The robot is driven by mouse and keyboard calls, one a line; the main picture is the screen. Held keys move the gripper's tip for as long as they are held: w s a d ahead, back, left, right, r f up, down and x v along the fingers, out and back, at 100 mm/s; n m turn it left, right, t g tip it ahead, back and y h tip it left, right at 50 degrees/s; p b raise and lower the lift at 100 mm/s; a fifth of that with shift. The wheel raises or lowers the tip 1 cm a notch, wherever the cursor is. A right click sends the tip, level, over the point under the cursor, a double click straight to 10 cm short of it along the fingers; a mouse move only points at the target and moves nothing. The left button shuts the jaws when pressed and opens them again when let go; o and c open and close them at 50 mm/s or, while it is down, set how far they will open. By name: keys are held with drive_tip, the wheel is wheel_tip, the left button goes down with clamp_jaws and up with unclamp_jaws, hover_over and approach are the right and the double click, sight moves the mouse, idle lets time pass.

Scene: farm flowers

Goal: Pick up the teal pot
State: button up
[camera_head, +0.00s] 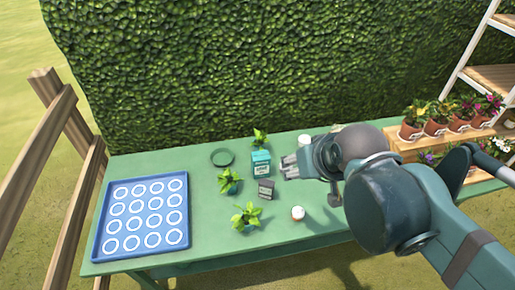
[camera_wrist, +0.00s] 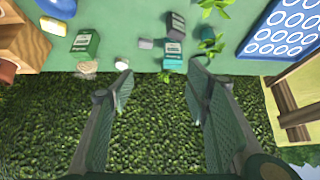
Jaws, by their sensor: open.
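A leafy plant stands in a teal pot (camera_head: 231,188) near the middle of the green table, its leaves hiding much of the pot. A second leafy plant (camera_head: 246,216) stands nearer the front edge, its pot mostly covered. A third plant (camera_head: 260,137) stands at the back, its pot hidden behind a teal box. My gripper (camera_head: 288,166) is open and empty, to the right of the teal pot and apart from it. In the wrist view my open fingers (camera_wrist: 160,84) point toward the table with nothing between them; plant leaves (camera_wrist: 212,46) show beyond the right finger.
The teal box (camera_head: 261,162) and a small dark box (camera_head: 265,189) stand right of the teal pot. A dark green ring (camera_head: 222,158) lies behind it. A white-topped jar (camera_head: 298,212) is at front. A blue tray (camera_head: 99,222) lies left; flower pots (camera_head: 411,131) stand right on a wooden crate.

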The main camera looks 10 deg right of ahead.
drive_tip(key=shift+o, duration=0.5)
drive_tip(key=n+g+b, duration=0.4)
drive_tip(key=n+g, duration=0.3)
hover_over(247, 218)
wheel_tip(247, 218, down, 25)
drive_tip(key=shift+s+d+f, duration=0.1)
drive_tip(key=shift+s, duration=0.05)
drive_tip(key=shift+s+a+f, duration=0.15)
drive_tip(key=shift+a+f, duration=0.05)
drive_tip(key=shift+f, duration=0.25)
drive_tip(key=shift+f+b, duration=0.4)
drive_tip(key=shift+f, duration=0.9)
drive_tip(key=shift+f, duration=0.15)
drive_tip(key=shift+w+d+f+b, duration=0.15)
drive_tip(key=shift+f+b, duration=0.9)
drive_tip(key=shift+f, duration=1.4)
